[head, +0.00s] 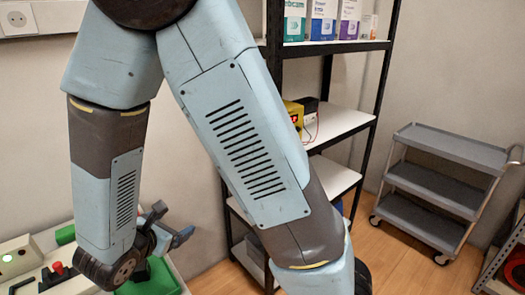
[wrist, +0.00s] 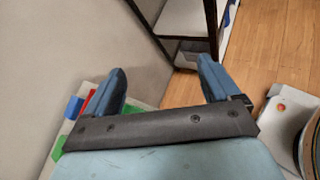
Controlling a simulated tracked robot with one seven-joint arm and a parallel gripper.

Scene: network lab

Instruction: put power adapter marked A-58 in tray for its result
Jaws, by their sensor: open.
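My gripper (wrist: 160,84) is open, with its two blue fingers wide apart and nothing between them in the wrist view. In the head view part of it (head: 168,228) shows at the lower left, above the bench. A green tray (head: 150,282) shows partly below my arm in the head view. In the wrist view a green piece (wrist: 58,148), a red piece (wrist: 89,104) and a blue piece (wrist: 73,108) show behind the left finger; I cannot tell whether they are trays. I cannot make out an adapter marked A-58 or any tray label.
A bench device with a red button (head: 57,268) is at the lower left. A black shelf rack (head: 372,120) holds boxes and a yellow device (head: 293,112). A grey cart (head: 440,180) stands at the right. Wooden floor (head: 385,262) is clear between rack and cart.

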